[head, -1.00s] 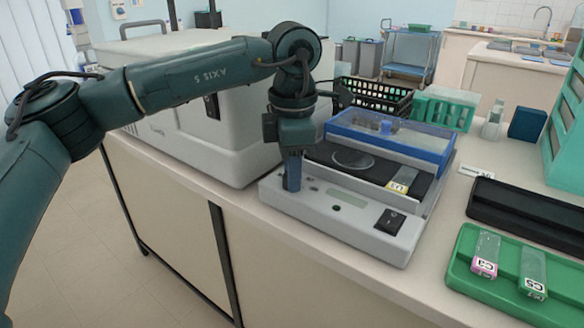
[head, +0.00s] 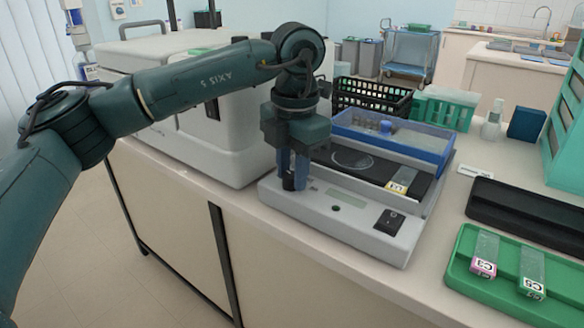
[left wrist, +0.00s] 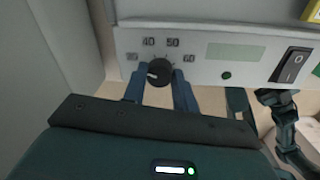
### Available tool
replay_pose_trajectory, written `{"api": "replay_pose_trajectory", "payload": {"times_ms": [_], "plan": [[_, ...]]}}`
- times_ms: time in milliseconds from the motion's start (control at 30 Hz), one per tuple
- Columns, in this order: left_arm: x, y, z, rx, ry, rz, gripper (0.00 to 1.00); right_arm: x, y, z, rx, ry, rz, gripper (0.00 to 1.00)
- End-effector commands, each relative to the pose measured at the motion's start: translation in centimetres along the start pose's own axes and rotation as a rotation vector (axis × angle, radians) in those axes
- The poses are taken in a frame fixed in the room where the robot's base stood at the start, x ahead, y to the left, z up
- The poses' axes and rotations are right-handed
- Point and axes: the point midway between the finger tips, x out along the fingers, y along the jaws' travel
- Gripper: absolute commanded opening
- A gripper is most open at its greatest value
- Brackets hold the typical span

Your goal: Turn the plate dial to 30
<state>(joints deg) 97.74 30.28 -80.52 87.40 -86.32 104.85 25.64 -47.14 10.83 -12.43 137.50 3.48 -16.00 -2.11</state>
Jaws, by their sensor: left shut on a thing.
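The plate dial (left wrist: 160,72) is a black round knob on the front panel of the slide warmer (head: 362,226). In the left wrist view its white mark points left, near the leftmost printed number, which looks like 30. The numbers 40, 50 and 60 run around it to the right. My left gripper (head: 293,186) points down at the panel, with its blue fingers on both sides of the dial, shut on it. In the head view the fingers mostly hide the dial. My right gripper is not seen.
A power switch (head: 389,221) and a small display sit right of the dial. A slide with a yellow label (head: 398,186) lies on the black plate. A blue-framed tray (head: 430,150) is behind. A green slide tray (head: 462,278) stands right; a large white machine (head: 215,150) stands left.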

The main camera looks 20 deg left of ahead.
Motion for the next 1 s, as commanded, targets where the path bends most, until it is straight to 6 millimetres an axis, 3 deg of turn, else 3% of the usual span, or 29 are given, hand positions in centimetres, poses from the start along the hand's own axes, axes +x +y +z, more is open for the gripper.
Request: {"api": "replay_pose_trajectory", "payload": {"times_ms": [367, 400, 633, 1000], "plan": [[-0.07, 0.06, 0.04, -0.009, -0.002, 0.001, 0.05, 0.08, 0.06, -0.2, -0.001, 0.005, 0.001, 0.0], [-0.07, 0.06, 0.04, -0.008, -0.002, 0.001, 0.3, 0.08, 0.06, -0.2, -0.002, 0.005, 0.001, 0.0], [-0.04, 0.04, 0.02, -0.007, -0.001, 0.0, 0.48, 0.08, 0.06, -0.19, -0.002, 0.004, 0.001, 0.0], [-0.88, 0.03, 0.05, -0.006, -0.002, 0.0, 0.5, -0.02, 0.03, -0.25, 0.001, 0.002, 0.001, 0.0]]}}
